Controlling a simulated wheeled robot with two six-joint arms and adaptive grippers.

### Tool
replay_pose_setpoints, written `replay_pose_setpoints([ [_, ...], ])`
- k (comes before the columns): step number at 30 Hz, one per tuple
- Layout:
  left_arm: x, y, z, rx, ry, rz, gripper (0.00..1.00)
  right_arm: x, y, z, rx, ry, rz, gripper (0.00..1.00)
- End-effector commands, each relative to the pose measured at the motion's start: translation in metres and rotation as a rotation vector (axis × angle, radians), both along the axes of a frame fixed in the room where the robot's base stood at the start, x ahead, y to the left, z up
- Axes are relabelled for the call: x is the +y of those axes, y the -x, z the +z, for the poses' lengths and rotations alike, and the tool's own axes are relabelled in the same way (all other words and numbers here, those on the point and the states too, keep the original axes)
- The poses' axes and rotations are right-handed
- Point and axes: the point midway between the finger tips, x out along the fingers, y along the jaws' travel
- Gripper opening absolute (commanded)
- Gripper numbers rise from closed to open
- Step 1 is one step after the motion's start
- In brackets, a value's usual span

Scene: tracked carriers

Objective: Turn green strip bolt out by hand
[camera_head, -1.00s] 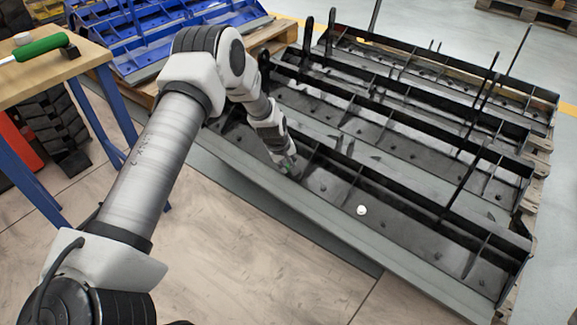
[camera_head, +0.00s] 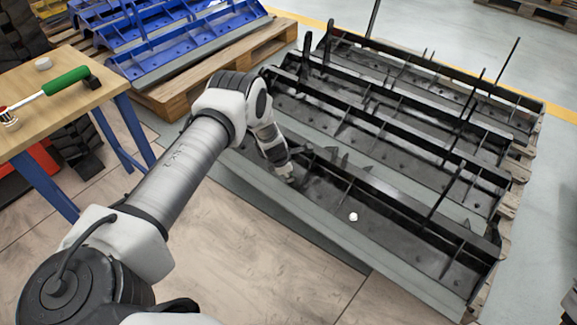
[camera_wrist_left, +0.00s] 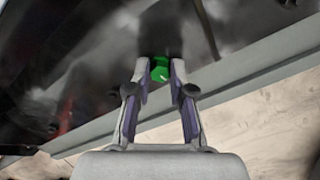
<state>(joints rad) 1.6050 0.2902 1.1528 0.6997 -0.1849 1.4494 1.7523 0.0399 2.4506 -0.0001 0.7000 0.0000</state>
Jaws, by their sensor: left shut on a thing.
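My left gripper (camera_head: 287,178) reaches down to the near black carrier (camera_head: 400,222), at the left part of its channel. In the left wrist view its two fingers (camera_wrist_left: 160,75) are closed on a small green bolt (camera_wrist_left: 161,68), held between the fingertips against the dark metal. The bolt's lower part is hidden, so I cannot tell how far it sits in the carrier. In the head view the fingers cover the bolt. My right gripper is not in view.
A white round piece (camera_head: 353,217) sits on the near carrier. More black carriers lie behind on a pallet, with thin upright rods. A wooden table (camera_head: 55,118) at left holds a green-handled tool (camera_head: 66,81). Blue carriers (camera_head: 190,48) stand at the back left.

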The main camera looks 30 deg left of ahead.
Motion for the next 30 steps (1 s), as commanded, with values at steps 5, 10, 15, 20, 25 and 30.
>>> replay_pose_setpoints([
  [5,-0.0002,0.0006,-0.0001,0.011,0.083,0.236,0.00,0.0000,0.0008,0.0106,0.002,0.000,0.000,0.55],
  [10,-0.0002,0.0004,-0.0013,0.011,0.085,0.242,0.00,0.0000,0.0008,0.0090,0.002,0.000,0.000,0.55],
  [15,-0.0001,0.0004,0.0004,0.014,0.111,0.319,0.00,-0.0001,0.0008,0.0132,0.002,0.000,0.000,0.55],
  [20,-0.0002,0.0005,-0.0002,0.027,0.223,0.646,0.00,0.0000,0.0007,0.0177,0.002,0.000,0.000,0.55],
  [25,-0.0002,0.0004,-0.0010,0.039,0.335,0.971,0.00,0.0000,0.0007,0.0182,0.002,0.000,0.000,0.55],
  [30,-0.0002,0.0004,-0.0013,0.042,0.361,1.047,0.00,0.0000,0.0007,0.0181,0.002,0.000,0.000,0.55],
])
